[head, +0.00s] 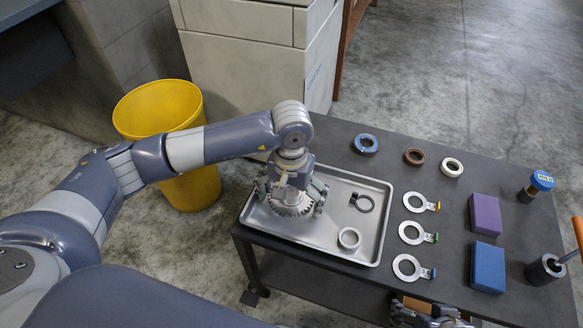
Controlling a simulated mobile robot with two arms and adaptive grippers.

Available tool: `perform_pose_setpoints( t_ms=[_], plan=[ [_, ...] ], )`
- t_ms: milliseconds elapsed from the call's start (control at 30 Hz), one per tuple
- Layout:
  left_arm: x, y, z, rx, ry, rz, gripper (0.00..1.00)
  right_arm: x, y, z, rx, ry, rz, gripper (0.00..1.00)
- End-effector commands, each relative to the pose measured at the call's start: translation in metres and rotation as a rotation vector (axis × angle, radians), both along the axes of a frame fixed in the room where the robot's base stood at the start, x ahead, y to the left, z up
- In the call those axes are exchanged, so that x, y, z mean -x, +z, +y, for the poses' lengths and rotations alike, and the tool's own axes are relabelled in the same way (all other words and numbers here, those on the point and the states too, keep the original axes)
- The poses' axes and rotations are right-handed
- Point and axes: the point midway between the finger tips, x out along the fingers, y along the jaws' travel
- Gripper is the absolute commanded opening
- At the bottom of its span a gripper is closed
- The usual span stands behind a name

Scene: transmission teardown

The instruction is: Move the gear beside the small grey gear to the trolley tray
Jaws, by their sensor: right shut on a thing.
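A silver toothed gear (290,208) is at the left end of the metal trolley tray (383,188), inside its rim. The gripper hides the gear's top, and I cannot tell whether the gear touches the tray floor. I cannot pick out a separate small grey gear.
The dark trolley top (440,262) carries several rings, tabbed washers, a purple block (485,214), a blue block (487,267) and dark cylindrical items at the right. A yellow bin (160,108) stands left of the trolley. A pale cabinet (245,65) is behind.

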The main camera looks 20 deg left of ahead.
Motion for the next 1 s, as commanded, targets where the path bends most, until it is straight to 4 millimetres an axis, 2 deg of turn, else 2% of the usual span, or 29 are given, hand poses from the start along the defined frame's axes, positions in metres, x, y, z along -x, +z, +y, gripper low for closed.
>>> perform_pose_setpoints(
  t_ms=[33, 233, 500, 700, 833, 1000],
  plan=[
    [0.000, 0.006, 0.000, 0.001, 0.000, -0.001, 1.00, -0.018, 0.023, 0.003, -0.004, 0.015, -0.076, 0.60],
    [-0.001, 0.013, 0.000, 0.001, 0.001, -0.004, 1.00, 0.023, 0.012, -0.011, 0.036, 0.001, 0.103, 0.60],
    [-0.003, 0.082, -0.001, 0.002, 0.000, -0.013, 1.00, 0.031, 0.019, -0.015, 0.044, -0.005, 0.135, 0.60],
    [-0.002, 0.117, -0.001, 0.002, 0.001, -0.010, 1.00, 0.031, 0.023, -0.015, 0.045, -0.005, 0.137, 0.60],
    [-0.002, 0.128, -0.001, 0.002, 0.001, -0.010, 1.00, 0.032, 0.024, -0.015, 0.045, -0.006, 0.138, 0.60],
    [-0.001, 0.132, -0.001, 0.002, 0.001, -0.007, 1.00, 0.032, 0.024, -0.015, 0.045, -0.006, 0.139, 0.60]
  ],
)
